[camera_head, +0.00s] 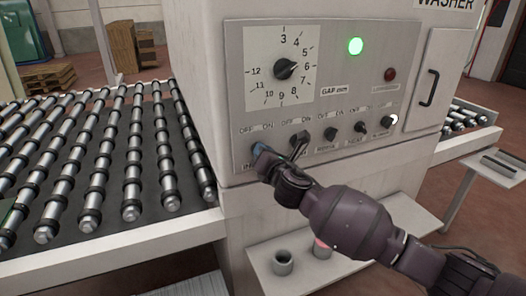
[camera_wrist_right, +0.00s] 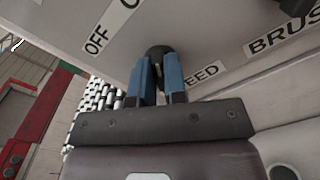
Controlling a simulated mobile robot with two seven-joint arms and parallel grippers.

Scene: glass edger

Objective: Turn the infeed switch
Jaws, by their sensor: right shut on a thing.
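The infeed switch (camera_wrist_right: 158,51) is a dark knob at the left end of the lower row on the machine's control panel (camera_head: 236,60). In the right wrist view it sits between the two blue fingertips of my right gripper (camera_wrist_right: 158,75), with part of an "OFF" label and the letters "EED" beside it. My right gripper (camera_head: 262,152) is shut on this knob in the head view, and its fingers and wrist hide most of it. Which way the knob points cannot be told. My left gripper is not in view.
Several other switches, including one at the row's far end (camera_head: 388,121), lie to the right. A large dial (camera_head: 286,69) and a lit green lamp (camera_head: 355,46) sit above. A roller conveyor (camera_head: 130,165) stands left; a shelf with a grey cup (camera_head: 283,262) is below.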

